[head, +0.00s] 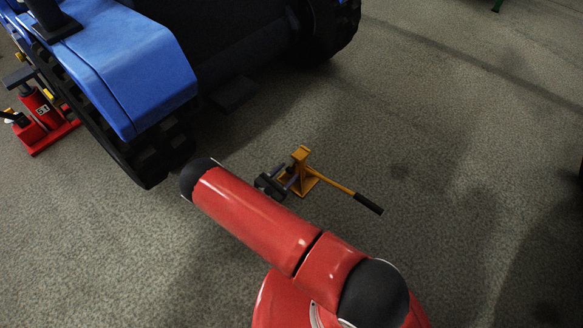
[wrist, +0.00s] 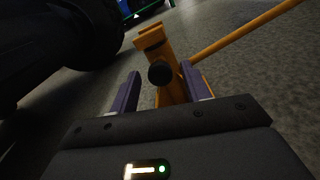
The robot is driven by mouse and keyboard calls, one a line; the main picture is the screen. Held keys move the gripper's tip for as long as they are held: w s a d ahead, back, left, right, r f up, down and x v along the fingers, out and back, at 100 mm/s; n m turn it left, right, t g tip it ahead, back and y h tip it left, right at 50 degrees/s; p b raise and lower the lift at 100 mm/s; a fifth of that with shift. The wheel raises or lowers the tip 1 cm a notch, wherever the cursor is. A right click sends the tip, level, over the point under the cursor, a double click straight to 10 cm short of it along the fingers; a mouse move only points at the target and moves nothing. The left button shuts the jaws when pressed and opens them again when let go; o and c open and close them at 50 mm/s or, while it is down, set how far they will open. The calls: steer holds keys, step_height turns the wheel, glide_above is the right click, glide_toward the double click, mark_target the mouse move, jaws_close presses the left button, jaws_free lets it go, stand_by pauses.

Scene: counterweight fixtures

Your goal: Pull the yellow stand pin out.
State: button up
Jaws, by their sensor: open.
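The yellow stand (head: 301,158) is on the grey floor in the middle of the head view, with its upright post also in the wrist view (wrist: 150,38). A dark round knob, which looks like the end of the stand pin (wrist: 159,73), faces the camera on the post. My gripper (wrist: 160,76) is open, its purple fingers to the left and right of the knob. I cannot tell whether either finger touches it. In the head view my gripper (head: 288,180) is right beside the stand, and the knob is not visible there.
A yellow bar with a black grip (head: 368,203) extends right from the stand. A blue tracked vehicle (head: 145,75) stands at upper left, its dark parts close on the left in the wrist view. A red jack (head: 42,115) is at far left. Floor to the right is clear.

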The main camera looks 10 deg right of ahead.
mark_target(288, 172)
steer(key=shift+x, duration=1.6)
steer(key=shift+c, duration=0.5)
jaws_close()
